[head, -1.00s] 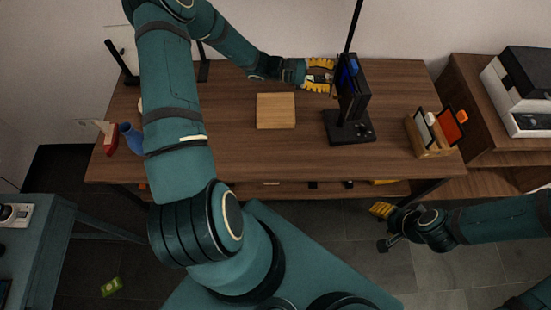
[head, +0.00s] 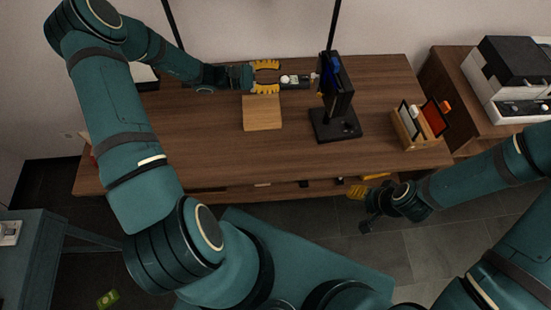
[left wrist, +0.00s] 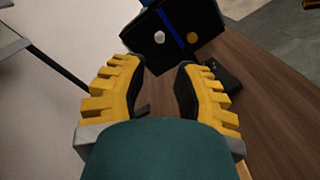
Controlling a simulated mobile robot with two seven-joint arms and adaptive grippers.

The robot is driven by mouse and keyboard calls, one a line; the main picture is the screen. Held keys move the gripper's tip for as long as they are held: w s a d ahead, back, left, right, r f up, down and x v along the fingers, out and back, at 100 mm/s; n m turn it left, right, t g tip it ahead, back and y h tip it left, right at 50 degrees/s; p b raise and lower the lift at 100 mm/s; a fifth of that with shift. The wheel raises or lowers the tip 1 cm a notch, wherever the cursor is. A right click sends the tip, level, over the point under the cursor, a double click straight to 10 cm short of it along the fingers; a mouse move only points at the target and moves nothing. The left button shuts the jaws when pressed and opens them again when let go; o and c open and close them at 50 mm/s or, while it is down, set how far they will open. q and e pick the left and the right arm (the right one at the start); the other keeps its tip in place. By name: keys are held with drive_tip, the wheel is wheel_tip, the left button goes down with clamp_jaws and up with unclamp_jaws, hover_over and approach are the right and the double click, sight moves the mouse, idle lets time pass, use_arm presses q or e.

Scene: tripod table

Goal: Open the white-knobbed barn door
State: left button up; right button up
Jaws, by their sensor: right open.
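The black box on a stand (head: 338,95) has a blue strip down its middle. In the left wrist view its black face (left wrist: 200,22) shows a white knob (left wrist: 129,38) left of the strip and a gold knob (left wrist: 193,38) right of it. My left gripper (head: 266,77) is open, apart from the box on its left, its fingers (left wrist: 160,70) spread toward that face. A dark strip with white spots (head: 296,82) lies between fingertips and box; I cannot tell whether it is part of it. How far the door stands open is unclear. My right gripper (head: 362,206) is open beyond the table's front edge.
A wooden block (head: 262,114) lies on the wooden table (head: 210,150) in front of my left gripper. A wooden holder (head: 424,138) with cards stands at the right. A black-and-white machine (head: 505,98) sits on a side cabinet. The table's front is clear.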

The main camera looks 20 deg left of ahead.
use_arm(q)
drive_tip(key=shift+s+d+f+g+y+p, duration=0.55)
drive_tip(key=shift+s+d+f+g+y, duration=0.75)
drive_tip(key=shift+s+f, duration=1.25)
drive_tip(key=shift+s+d+f+g+y+p, duration=0.6)
drive_tip(key=shift+s+d+f+g+y, duration=1.05)
drive_tip(key=shift+s, duration=1.55)
drive_tip(key=shift+s+d+f+g+y+p, duration=0.55)
drive_tip(key=shift+s+d+f+g+y, duration=0.45)
drive_tip(key=shift+s+f, duration=1.65)
drive_tip(key=shift+s+d+r+m, duration=0.1)
drive_tip(key=shift+s+r+m, duration=0.1)
drive_tip(key=shift+m, duration=0.1)
